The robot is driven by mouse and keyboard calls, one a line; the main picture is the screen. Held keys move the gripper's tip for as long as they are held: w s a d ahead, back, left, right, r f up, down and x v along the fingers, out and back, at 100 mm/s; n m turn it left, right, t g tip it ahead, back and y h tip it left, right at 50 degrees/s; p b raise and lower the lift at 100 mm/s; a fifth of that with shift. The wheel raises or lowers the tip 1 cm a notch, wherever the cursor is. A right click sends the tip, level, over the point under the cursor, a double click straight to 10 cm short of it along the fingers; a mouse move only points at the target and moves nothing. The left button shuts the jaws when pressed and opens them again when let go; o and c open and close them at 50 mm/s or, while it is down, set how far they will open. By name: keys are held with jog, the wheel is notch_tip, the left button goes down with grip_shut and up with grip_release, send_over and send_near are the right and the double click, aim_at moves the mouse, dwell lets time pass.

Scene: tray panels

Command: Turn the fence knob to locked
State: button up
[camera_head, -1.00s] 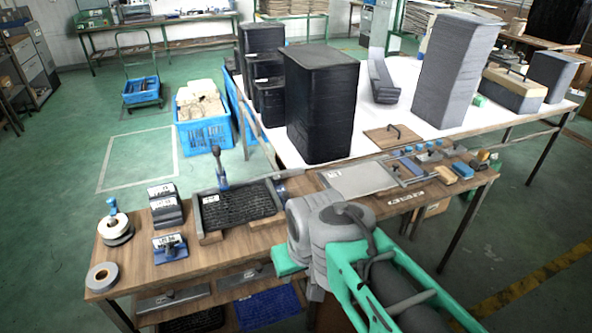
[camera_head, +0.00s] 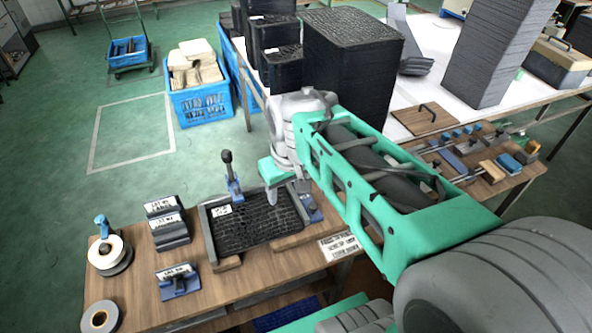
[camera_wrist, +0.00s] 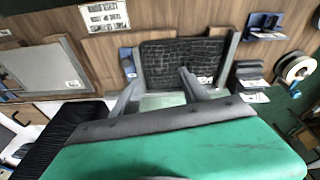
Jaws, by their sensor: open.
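The dark ribbed tray panel (camera_head: 255,222) lies in a grey frame on the wooden bench. A tall blue lever with a dark knob (camera_head: 229,170) stands upright at its back left edge. A small blue fitting (camera_head: 312,210) sits at the tray's right side; I cannot tell which of these is the fence knob. My gripper (camera_head: 284,192) hangs over the back right part of the tray, pointing down, open and empty. In the wrist view my gripper's fingers (camera_wrist: 158,92) are spread, with the tray (camera_wrist: 175,60) beyond them and the blue fitting (camera_wrist: 128,62) near the left finger.
Labelled dark blocks (camera_head: 168,225), a blue-based tool (camera_head: 178,280) and tape rolls (camera_head: 108,252) stand left of the tray. A tall black stack (camera_head: 350,65) rises behind my arm. A board with small blue and tan parts (camera_head: 480,155) lies at the right.

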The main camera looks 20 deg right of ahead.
jog(key=w+d+f+n+g, duration=0.1)
jog(key=w+d+f, duration=0.2)
jog(key=w, duration=0.2)
jog(key=w+d+f+n+g+p, duration=0.1)
jog(key=w+d+f, duration=0.1)
jog(key=w+d, duration=0.2)
jog(key=w+d+f+n+p, duration=0.1)
jog(key=w+d+f, duration=0.2)
jog(key=w, duration=0.4)
jog(key=shift+d+f+n+g, duration=0.3)
jog(key=shift+f+g, duration=0.05)
jog(key=shift+g, duration=0.05)
notch_tip(320, 180, down, 8)
jog(key=shift+s+a+r+p, duration=0.1)
jog(key=shift+a+p, duration=0.05)
jog(key=shift+p, duration=0.55)
jog(key=shift+c, duration=0.5)
grip_shut()
